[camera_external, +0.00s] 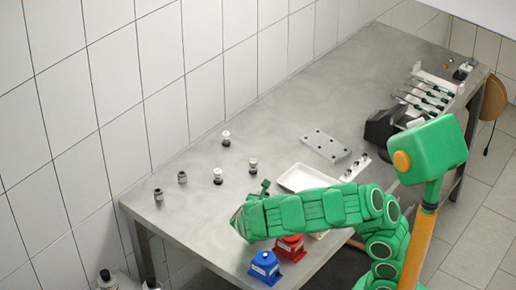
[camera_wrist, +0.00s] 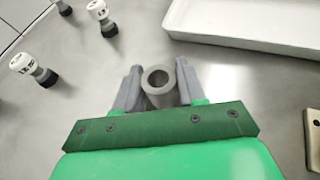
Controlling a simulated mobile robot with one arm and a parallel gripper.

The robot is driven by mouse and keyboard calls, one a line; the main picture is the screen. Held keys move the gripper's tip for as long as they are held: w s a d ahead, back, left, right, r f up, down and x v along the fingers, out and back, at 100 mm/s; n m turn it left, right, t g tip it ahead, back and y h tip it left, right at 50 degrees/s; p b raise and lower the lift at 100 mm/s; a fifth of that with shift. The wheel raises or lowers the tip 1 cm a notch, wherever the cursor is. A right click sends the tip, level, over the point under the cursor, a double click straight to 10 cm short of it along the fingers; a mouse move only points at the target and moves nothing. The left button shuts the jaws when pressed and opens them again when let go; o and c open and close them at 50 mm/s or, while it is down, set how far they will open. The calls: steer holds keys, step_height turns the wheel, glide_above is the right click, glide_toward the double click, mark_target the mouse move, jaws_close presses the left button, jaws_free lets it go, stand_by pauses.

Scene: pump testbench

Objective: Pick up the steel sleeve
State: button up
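The steel sleeve (camera_wrist: 158,82) is a grey hollow cylinder, seen from above with its round opening up in the wrist view. It stands between the two fingers of my gripper (camera_wrist: 158,78). The fingers lie close on either side of it. I cannot tell whether they touch it or leave a small gap.
The steel table (camera_external: 270,115) carries several small white-capped parts (camera_external: 218,176) and two dark cylinders (camera_external: 182,177) at left. A white tray (camera_wrist: 240,22) lies close by. Blue (camera_external: 265,267) and red (camera_external: 290,247) blocks stand near the front edge. A plate with holes (camera_external: 325,146) lies farther back.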

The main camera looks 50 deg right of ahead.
steer(key=c, duration=0.6)
steer(key=shift+r, duration=0.1)
